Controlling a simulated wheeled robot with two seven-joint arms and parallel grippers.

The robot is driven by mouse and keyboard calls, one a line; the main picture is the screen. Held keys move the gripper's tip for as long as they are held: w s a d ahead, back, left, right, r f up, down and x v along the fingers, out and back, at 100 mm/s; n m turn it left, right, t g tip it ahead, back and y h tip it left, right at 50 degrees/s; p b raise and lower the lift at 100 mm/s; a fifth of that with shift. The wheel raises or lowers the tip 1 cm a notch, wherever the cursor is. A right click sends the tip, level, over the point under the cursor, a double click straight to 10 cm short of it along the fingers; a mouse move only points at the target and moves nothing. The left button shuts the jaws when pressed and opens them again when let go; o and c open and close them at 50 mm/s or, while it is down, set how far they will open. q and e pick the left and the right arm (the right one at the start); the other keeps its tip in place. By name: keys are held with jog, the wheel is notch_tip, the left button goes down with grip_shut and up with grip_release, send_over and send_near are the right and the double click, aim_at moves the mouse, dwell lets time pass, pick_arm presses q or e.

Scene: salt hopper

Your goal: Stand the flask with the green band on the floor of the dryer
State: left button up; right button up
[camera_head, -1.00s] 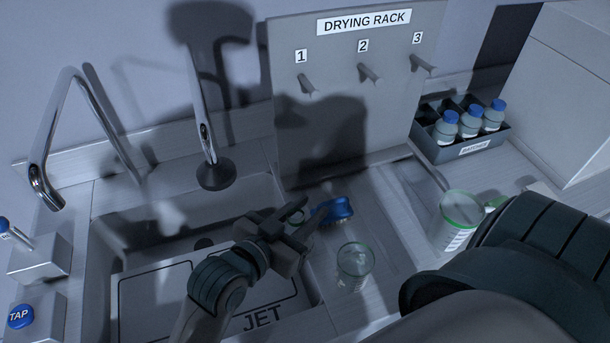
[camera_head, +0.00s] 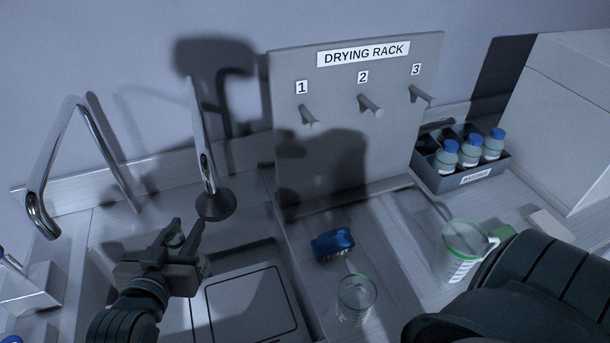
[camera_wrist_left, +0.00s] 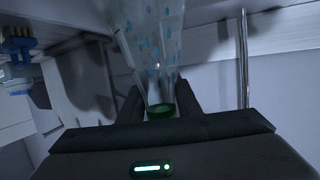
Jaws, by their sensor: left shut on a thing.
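My left gripper (camera_head: 187,238) is over the left part of the sink. In the left wrist view it is shut on the flask with the green band (camera_wrist_left: 150,45), a clear vessel with blue spots. The green band (camera_wrist_left: 160,110) is between the fingers, and the wider clear body reaches out past them. In the head view the flask is mostly hidden by the gripper. I cannot tell for sure which thing is the dryer. My right gripper is out of view; only my right arm shows at the lower right.
A drying rack (camera_head: 347,105) with three pegs stands behind. A blue brush (camera_head: 332,243), a green-rimmed beaker (camera_head: 355,300) and a green-rimmed jug (camera_head: 463,255) stand right of the sink (camera_head: 100,240). A bin of blue-capped bottles (camera_head: 463,180) is farther right. Faucets rise behind the sink.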

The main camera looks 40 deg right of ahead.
pick_arm(q)
jog(key=a+f+n+t+y, duration=0.3)
jog(key=a+n+y, duration=0.4)
jog(key=a, duration=2)
jog(key=shift+w+y+b, duration=0.2)
jog(key=shift+y+b, duration=0.15)
jog(key=shift+y, duration=0.55)
jog(key=shift+s+a+f, duration=0.1)
jog(key=shift+f, duration=0.1)
